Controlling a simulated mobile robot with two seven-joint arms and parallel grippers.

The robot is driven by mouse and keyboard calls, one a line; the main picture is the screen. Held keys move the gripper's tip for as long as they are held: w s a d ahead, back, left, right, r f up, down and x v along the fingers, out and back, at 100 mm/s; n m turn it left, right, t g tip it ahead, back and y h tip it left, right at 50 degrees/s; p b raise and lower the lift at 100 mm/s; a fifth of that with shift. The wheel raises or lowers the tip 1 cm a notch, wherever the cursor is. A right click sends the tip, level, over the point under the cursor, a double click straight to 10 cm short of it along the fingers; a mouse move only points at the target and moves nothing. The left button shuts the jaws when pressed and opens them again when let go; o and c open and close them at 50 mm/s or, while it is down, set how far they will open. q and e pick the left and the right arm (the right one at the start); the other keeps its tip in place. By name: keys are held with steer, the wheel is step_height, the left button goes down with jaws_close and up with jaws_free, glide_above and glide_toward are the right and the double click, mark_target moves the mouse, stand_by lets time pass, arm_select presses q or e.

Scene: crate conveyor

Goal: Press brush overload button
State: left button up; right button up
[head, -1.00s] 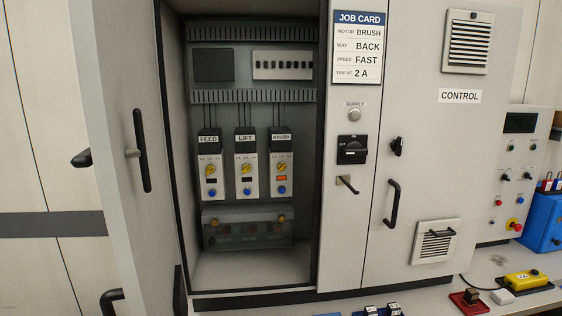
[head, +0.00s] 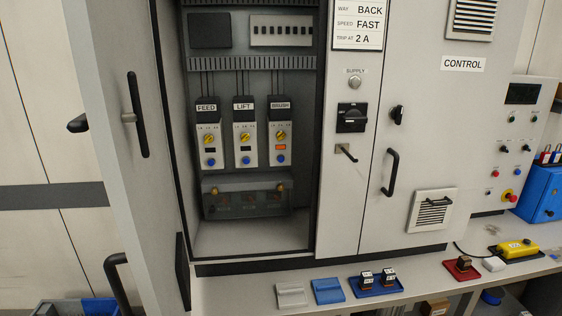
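The brush overload unit (head: 280,136) is the rightmost of three units inside the open cabinet. It carries a yellow dial (head: 281,135), an orange window (head: 281,147) and a blue button (head: 281,159) at its bottom. The lift unit (head: 245,136) and feed unit (head: 209,136) stand to its left, each with a yellow dial, a dark window and a blue button. The job card (head: 357,24) reads back, fast and trip at 2 A. Neither of my grippers shows in the head view.
The open cabinet door (head: 122,150) stands at the left. A clear-fronted box (head: 247,198) sits below the units. The supply switch (head: 351,118) is right of the opening. A bench (head: 240,292) in front holds a blue tray (head: 376,291), pads and a yellow pendant (head: 517,249).

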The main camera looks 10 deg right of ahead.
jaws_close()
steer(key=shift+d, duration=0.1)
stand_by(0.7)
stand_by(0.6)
